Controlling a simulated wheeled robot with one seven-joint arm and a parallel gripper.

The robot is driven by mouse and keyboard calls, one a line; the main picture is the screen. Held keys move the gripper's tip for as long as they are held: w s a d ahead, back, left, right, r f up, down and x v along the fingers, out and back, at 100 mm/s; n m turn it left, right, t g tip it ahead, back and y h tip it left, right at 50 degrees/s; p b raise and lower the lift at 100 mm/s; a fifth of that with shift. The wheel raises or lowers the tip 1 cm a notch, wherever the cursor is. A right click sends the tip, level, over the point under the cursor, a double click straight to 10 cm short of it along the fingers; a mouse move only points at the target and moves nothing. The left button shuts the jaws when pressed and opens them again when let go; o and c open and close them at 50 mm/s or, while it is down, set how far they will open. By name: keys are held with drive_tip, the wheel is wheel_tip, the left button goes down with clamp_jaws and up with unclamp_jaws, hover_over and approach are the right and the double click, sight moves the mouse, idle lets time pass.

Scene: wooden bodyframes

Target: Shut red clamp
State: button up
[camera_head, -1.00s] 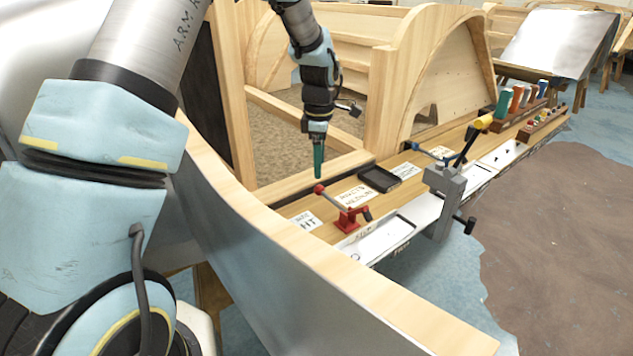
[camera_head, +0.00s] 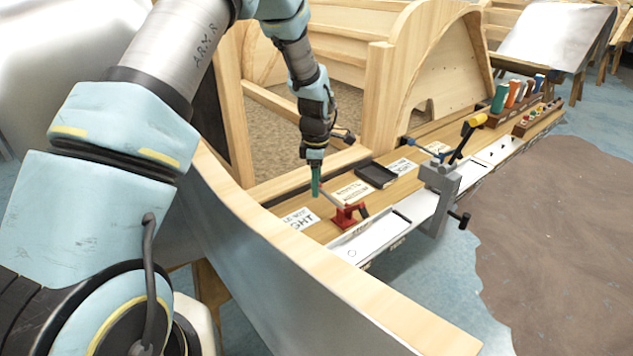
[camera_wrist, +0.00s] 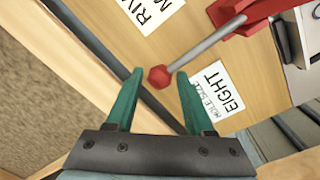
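The red clamp (camera_head: 347,214) is fixed on the wooden bench top, near the bench's front edge. Its grey lever (camera_wrist: 205,45) runs out to a red knob (camera_wrist: 159,76), which shows in the wrist view. My gripper (camera_head: 316,190) points down at the lever's end in the head view and hides the knob there. In the wrist view my gripper (camera_wrist: 156,78) has its two green fingers apart, with the knob between or just beyond their tips. Contact with the knob cannot be told.
A black tray (camera_head: 376,175) and white paper labels (camera_head: 300,218) lie on the bench. A grey clamp with a yellow handle (camera_head: 473,121) stands to the right. A wooden arched frame (camera_head: 440,80) rises behind, and a curved panel (camera_head: 330,265) stands in front.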

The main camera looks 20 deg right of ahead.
clamp_jaws()
idle(1.1)
